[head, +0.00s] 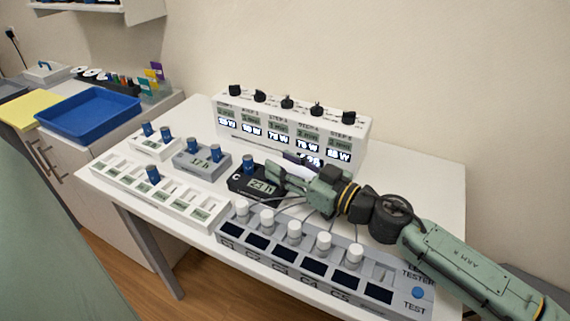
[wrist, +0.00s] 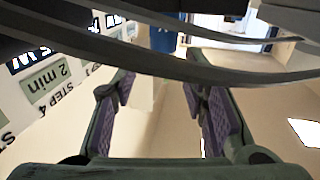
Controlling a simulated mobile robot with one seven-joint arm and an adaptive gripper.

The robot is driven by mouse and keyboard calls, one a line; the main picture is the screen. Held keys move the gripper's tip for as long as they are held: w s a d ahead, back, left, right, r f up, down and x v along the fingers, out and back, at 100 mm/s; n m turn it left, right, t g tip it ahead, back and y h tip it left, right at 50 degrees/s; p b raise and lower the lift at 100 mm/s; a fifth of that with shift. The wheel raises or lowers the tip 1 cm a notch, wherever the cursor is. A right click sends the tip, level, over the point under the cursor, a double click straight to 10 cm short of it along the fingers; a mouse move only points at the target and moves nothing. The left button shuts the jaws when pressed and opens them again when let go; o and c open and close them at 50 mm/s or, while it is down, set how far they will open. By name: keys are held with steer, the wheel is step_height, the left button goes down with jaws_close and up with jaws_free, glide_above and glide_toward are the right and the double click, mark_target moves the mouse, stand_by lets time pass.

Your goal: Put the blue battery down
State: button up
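Several blue batteries with light tops stand upright: two in the white charger (head: 152,149) at the back left, two in the grey charger (head: 202,167) marked 17 h, one blue battery (head: 153,174) in the long white tray (head: 118,181), and one blue battery (head: 248,164) at the black charger (head: 260,189) marked C, 23 h. My gripper (head: 277,170) is just right of that last battery, over the black charger. In the wrist view its purple-padded fingers (wrist: 160,98) are apart with an empty gap.
A grey tester (head: 310,262) with several white knobs lies in front of my arm. A white panel (head: 291,130) with black knobs and step displays stands close behind my gripper. A blue tray (head: 90,114) is on the side counter.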

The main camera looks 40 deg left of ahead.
steer(key=shift+p, duration=0.3)
steer(key=d+b, duration=0.1)
steer(key=d, duration=0.2)
steer(key=d+b, duration=0.1)
steer(key=d, duration=0.3)
steer(key=d+b, duration=0.1)
steer(key=d, duration=0.2)
steer(key=shift+w+d, duration=0.3)
steer(key=shift+d, duration=0.05)
steer(key=shift+d+r+b, duration=0.15)
steer(key=shift+d+b, duration=0.15)
steer(key=shift+d, duration=0.3)
